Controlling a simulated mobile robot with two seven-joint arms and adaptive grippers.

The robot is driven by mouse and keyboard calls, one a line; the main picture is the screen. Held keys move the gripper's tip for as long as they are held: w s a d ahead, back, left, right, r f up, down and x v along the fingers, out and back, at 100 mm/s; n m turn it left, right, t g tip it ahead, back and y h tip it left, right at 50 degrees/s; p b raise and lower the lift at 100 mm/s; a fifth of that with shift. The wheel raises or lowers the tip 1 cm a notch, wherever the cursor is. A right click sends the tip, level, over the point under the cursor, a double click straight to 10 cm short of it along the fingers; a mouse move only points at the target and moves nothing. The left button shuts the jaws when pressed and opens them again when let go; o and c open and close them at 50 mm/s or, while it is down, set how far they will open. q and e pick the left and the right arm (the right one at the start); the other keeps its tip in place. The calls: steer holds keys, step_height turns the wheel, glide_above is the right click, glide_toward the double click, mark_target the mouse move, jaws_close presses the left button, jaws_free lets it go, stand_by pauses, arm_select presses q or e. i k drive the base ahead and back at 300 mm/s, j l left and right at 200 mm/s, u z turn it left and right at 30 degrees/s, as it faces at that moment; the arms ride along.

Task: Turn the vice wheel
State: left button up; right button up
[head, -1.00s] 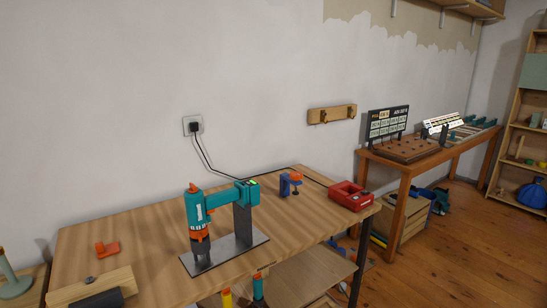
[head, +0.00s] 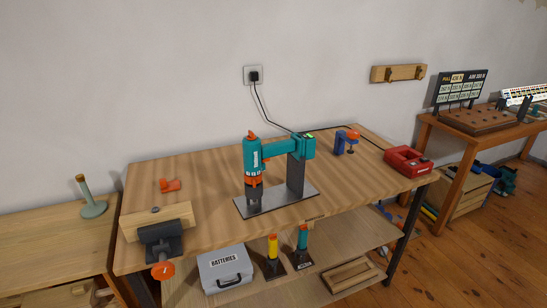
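The vice (head: 160,239) is at the front left corner of the wooden workbench (head: 210,165). It has a dark grey body below a light wooden block (head: 150,217). Its orange wheel (head: 162,270) faces me at the front, low, below the bench top's edge. The wheel stands free and nothing touches it. Neither of my grippers is in the head view.
A teal drill press (head: 278,150) stands mid-bench, with an orange piece (head: 170,185), a blue clamp (head: 345,142) and a red box (head: 407,160). A batteries case (head: 224,268) sits on the lower shelf. A side table (head: 55,240) stands left.

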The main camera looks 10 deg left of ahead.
mark_target(163, 269)
steer(key=u, duration=1.3)
steer(key=i+j, duration=0.15)
steer(key=j, duration=0.15)
steer(key=i+j, duration=0.15)
steer(key=j, duration=0.2)
steer(key=i+j, duration=0.15)
steer(key=j, duration=0.15)
steer(key=i+j+z, duration=0.25)
steer(key=j, duration=0.15)
steer(key=j+z, duration=0.35)
steer(key=z, duration=0.55)
